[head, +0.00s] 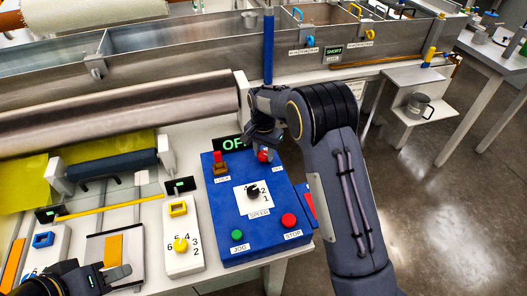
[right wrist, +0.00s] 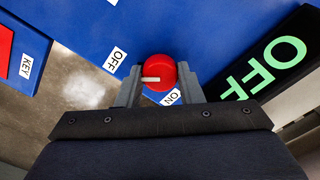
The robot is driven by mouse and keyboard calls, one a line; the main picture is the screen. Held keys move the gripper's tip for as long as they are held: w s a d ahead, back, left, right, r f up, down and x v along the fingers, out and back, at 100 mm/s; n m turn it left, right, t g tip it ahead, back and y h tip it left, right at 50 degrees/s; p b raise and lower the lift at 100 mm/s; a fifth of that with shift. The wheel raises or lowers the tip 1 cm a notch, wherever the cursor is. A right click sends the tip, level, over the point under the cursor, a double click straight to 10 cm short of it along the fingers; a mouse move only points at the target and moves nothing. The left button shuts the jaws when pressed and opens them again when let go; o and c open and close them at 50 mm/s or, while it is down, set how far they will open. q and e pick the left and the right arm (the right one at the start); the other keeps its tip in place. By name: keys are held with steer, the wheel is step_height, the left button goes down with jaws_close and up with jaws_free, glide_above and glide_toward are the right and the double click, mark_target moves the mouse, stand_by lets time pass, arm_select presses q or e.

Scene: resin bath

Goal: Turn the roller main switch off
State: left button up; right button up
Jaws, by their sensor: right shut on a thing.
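The roller main switch is a red round knob (right wrist: 160,73) with a pale pointer line, on the blue control box (head: 233,211). In the right wrist view its pointer lies toward the left, with an OFF label (right wrist: 115,59) at upper left and an ON label (right wrist: 169,96) just below it. My right gripper (right wrist: 158,82) is shut on the knob, one finger on each side. In the head view the knob (head: 265,155) is partly hidden by my right gripper. A display (head: 233,144) behind the box reads OFF in green. My left gripper (head: 113,276) is at the lower left, apart from the box.
The box also carries a speed dial (head: 253,191), a green JOG button (head: 237,235), a red STOP button (head: 289,220) and a red key switch (head: 219,163). A large metal roller (head: 120,100) lies behind. A white panel with a yellow knob (head: 181,244) stands left of the box.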

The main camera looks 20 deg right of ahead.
mark_target(264, 154)
steer(key=shift+r, duration=0.1)
steer(key=o, duration=1)
steer(key=shift+c, duration=0.2)
step_height(264, 154, up, 7)
steer(key=shift+r, duration=0.4)
